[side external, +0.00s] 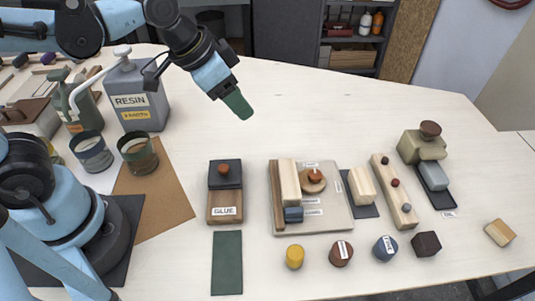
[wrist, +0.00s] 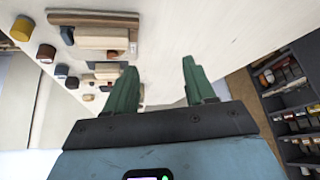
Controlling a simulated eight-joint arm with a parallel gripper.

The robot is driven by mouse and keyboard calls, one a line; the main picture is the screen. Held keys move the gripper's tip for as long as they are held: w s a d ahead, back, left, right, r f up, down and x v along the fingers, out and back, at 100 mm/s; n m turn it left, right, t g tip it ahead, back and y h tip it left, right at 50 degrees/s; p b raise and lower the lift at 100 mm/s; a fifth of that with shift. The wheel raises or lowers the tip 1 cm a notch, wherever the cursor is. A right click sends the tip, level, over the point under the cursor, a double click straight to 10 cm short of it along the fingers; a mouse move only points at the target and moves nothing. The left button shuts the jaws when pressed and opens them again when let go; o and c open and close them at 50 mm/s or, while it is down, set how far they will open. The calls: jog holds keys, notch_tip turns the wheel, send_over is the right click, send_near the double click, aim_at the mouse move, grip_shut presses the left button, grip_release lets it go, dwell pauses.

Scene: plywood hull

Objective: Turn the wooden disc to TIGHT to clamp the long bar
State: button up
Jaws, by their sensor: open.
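The wooden disc (side external: 313,186) lies on a pale grey board (side external: 330,222), with a reddish-brown knob (side external: 315,175) on top. A long pale bar (side external: 289,180) lies just left of the disc, beside a brown strip (side external: 277,205). I cannot tell whether disc and bar touch. Labels on the board are too small to read. A blue block (side external: 293,215) sits at the bar's near end. My gripper (side external: 238,105) is in the air, up and left of the board. In the wrist view its green fingers (wrist: 160,88) are apart with nothing between them.
A GLUE box (side external: 225,207) stands left of the board. A block on a dark mat (side external: 361,190) and a pegged wooden rail (side external: 394,195) stand right. Several small pots, including a yellow one (side external: 295,257), line the front. The table behind the board is clear.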

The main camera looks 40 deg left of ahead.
jog(key=s+a+n+t+y, duration=0.1)
jog(key=a+n, duration=0.1)
jog(key=a, duration=0.2)
jog(key=s+a+f+n+y, duration=0.1)
jog(key=s+a+n, duration=0.1)
jog(key=a+n, duration=0.1)
jog(key=shift+s+a+t, duration=0.3)
jog(key=shift+a+t, duration=0.1)
jog(key=shift+a, duration=0.05)
jog(key=shift+f, duration=0.1)
jog(key=shift+c, duration=0.3)
